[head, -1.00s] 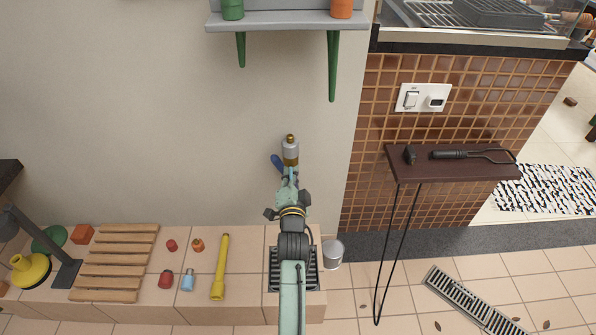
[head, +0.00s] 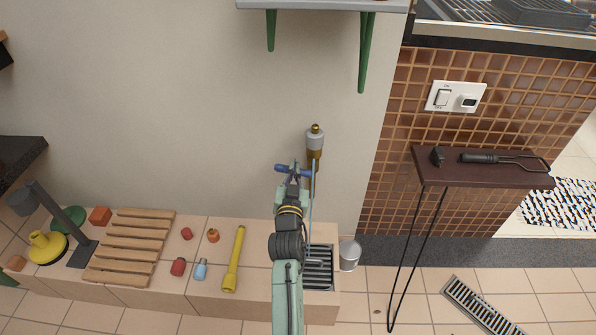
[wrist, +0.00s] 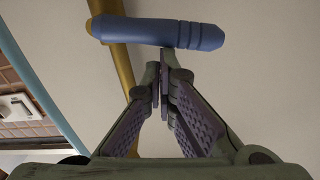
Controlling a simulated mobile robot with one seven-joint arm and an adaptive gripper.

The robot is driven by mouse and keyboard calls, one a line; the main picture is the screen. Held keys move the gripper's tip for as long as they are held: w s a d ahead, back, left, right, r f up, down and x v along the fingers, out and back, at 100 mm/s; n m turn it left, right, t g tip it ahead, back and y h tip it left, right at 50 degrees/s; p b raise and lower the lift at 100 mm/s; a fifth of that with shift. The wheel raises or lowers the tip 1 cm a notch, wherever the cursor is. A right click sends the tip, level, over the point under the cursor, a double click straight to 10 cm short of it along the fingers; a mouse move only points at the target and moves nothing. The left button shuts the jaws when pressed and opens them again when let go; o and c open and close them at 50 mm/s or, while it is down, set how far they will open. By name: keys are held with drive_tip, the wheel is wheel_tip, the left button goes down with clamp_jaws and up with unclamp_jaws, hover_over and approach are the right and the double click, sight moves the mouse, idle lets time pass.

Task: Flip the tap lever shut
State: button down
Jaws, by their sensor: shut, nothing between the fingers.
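The wall tap (head: 315,140) has a silver and brass body. Its blue lever (head: 293,170) lies nearly level, reaching out to the left below the tap body. In the wrist view the ribbed blue lever (wrist: 160,32) crosses the brass pipe (wrist: 122,65) near the top. My gripper (head: 293,179) is shut and empty, just below the lever. In the wrist view its fingertips (wrist: 161,72) are together at the lever's lower side; I cannot tell whether they touch it. A thin light-blue strand (head: 312,200) runs down below the tap.
A tiled ledge (head: 208,240) under the tap holds a wooden slatted rack (head: 130,247), a yellow torch-like tool (head: 234,260) and small bottles. A drain grate (head: 319,268) and a metal bucket (head: 349,255) are below right. A dark side shelf (head: 480,170) juts out at right.

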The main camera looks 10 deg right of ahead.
drive_tip(key=shift+w+a+f+b, duration=0.1)
drive_tip(key=shift+a+f+b, duration=0.2)
drive_tip(key=shift+f, duration=0.2)
idle(0.5)
